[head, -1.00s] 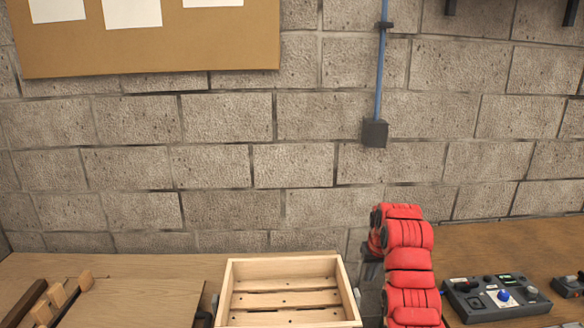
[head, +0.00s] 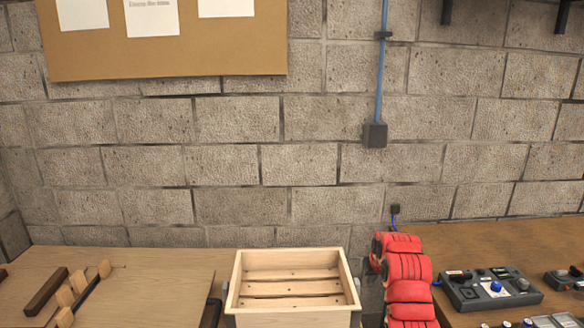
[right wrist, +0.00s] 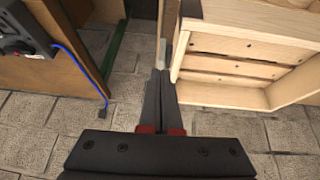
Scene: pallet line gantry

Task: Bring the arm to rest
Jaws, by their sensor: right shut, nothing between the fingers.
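My right arm (head: 407,280) is red and rises from the bottom edge in the head view, between the wooden crate and the right-hand bench. Its gripper is mostly hidden behind the arm there. In the right wrist view my right gripper (right wrist: 161,72) shows two dark fingers pressed together, with nothing between them. I cannot tell whether the tips touch anything. My left gripper is in neither view.
The open slatted crate (head: 238,290) is at the bottom middle. A wooden bench (head: 445,245) on the right carries a control box (head: 490,288). A board with wooden blocks (head: 160,290) is on the left. A blue cable (right wrist: 82,75) hangs by the bench. A block wall stands behind.

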